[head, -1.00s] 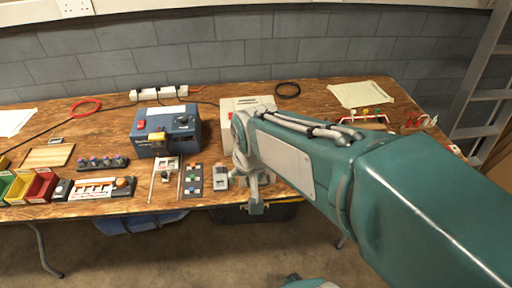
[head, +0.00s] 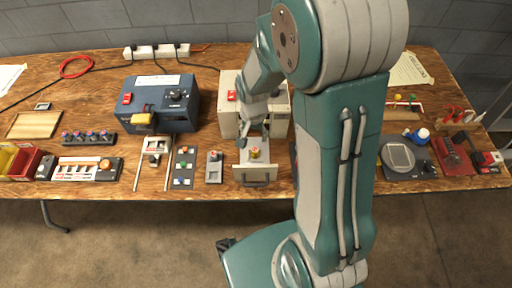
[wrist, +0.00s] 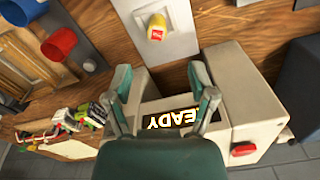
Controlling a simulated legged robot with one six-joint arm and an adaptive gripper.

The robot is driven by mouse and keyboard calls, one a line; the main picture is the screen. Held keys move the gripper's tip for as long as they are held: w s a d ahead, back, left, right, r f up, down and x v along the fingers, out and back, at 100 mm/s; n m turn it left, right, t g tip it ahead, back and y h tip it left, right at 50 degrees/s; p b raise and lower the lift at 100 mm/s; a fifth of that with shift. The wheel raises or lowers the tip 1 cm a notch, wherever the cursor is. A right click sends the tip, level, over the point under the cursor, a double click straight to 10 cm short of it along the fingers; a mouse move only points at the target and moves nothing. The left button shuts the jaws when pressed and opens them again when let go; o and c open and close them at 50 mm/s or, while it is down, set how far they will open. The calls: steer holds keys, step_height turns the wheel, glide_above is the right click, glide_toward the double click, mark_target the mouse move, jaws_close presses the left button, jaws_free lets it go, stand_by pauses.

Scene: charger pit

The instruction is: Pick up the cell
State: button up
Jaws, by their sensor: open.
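The cell (head: 254,153) is a small yellow cylinder with a reddish top. It stands upright in the pulled-out tray (head: 243,171) of the cream charger (head: 228,117). In the wrist view the cell (wrist: 157,28) stands on the pale tray (wrist: 181,42), beyond my fingertips. My gripper (head: 254,131) is just behind and above the cell, near the charger's front. In the wrist view my gripper (wrist: 159,80) is open and empty, with a finger at each side of the lit "READY" display (wrist: 170,119). The arm hides part of the charger.
A small grey switch unit (head: 214,167) is close to the tray's left side. A round-plate device (head: 398,158) and a red block (head: 452,157) are at the right. The table's front edge is near the tray.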

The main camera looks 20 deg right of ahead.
mark_target(255, 149)
step_height(255, 149, down, 3)
steer(key=shift+f, duration=0.15)
steer(key=f, duration=0.5)
steer(key=shift+s+f, duration=0.1)
steer(key=shift+s, duration=0.15)
jaws_close()
